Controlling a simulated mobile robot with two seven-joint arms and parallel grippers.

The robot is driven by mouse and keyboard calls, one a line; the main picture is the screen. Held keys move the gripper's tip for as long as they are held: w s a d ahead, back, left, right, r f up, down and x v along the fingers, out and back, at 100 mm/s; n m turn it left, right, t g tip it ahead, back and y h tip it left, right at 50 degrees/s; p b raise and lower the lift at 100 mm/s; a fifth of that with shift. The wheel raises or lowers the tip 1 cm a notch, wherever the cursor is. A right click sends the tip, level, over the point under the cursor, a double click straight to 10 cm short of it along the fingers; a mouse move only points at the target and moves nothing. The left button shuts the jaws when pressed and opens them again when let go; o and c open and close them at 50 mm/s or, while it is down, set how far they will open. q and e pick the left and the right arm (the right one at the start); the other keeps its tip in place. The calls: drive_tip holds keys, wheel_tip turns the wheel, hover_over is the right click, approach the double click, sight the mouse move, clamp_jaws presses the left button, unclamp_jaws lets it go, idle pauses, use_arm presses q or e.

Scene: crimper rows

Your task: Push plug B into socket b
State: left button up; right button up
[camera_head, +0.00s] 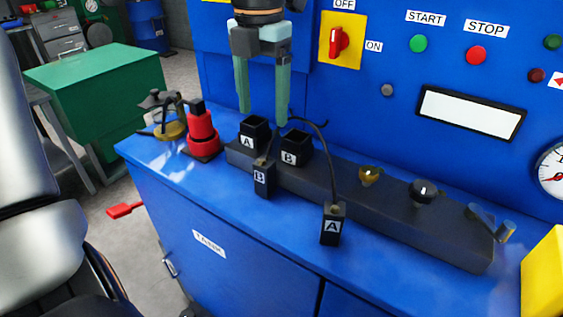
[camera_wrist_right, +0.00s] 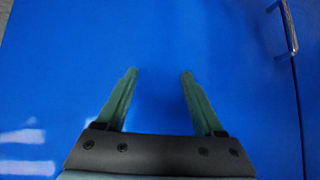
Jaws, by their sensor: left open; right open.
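Plug B (camera_head: 264,183), a small black block with a white B label, is at the front side of the dark rail, with a cable rising from its top. Socket b (camera_head: 297,150), a black open-topped box labelled B, sits on the rail just behind and to the right of it. Plug B is outside the socket. My left gripper (camera_head: 263,116) points down with green fingers apart and empty, above and behind the sockets. My right gripper (camera_wrist_right: 158,74) shows only in the right wrist view, open and empty in front of a blue surface.
Socket A (camera_head: 254,130) stands left of socket b. Plug A (camera_head: 331,228) is at the rail's front, its cable arching back. A red device (camera_head: 203,135) is at left. Knobs (camera_head: 424,190) line the rail's right part. A blue panel rises behind. A cabinet handle (camera_wrist_right: 289,25) is right.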

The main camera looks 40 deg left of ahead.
use_arm(q)
hover_over(264, 161)
drive_tip(key=f, duration=0.5)
drive_tip(key=shift+a+f, duration=0.25)
drive_tip(key=shift+f, duration=0.15)
drive_tip(key=shift+d+f+p, duration=0.15)
drive_tip(key=shift+f+p, duration=0.05)
drive_tip(key=shift+f, duration=1.4)
drive_tip(key=shift+d+f+p, duration=0.15)
drive_tip(key=shift+f+p, duration=0.05)
drive_tip(key=shift+f, duration=1.35)
clamp_jaws()
